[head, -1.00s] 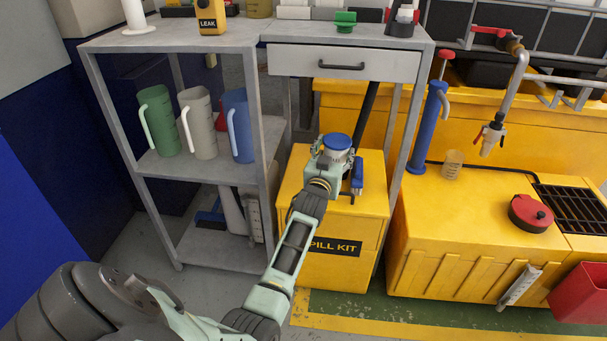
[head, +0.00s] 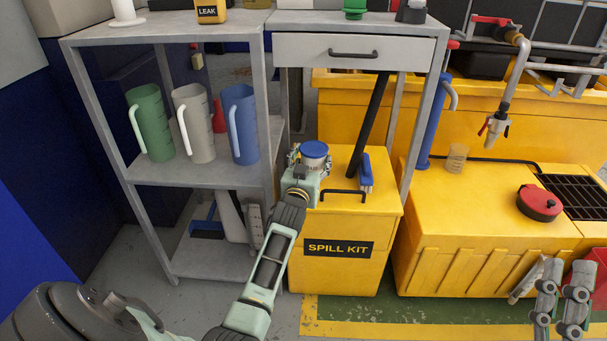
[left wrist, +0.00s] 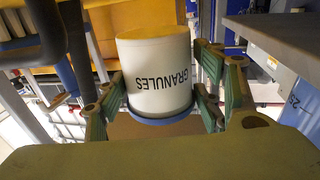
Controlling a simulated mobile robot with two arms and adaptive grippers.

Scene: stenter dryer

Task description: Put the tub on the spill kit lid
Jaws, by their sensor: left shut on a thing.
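The tub is white with a blue lid (head: 314,149). In the left wrist view the tub (left wrist: 160,75) shows upside down, with the word GRANULES on its side. My left gripper (head: 309,164) is shut around the tub's sides and hides its lower part in the head view. The yellow spill kit (head: 338,248) stands on the floor with its lid (head: 375,190) facing up. The tub is at the lid's back left corner; I cannot tell whether it touches the lid. My right gripper (head: 566,282) is at the lower right, empty, its fingers apart.
A black handle (head: 343,193) and a blue brush (head: 366,172) are on the spill kit lid. A grey shelf with jugs (head: 193,122) stands left. A drawer (head: 354,52) is above and behind.

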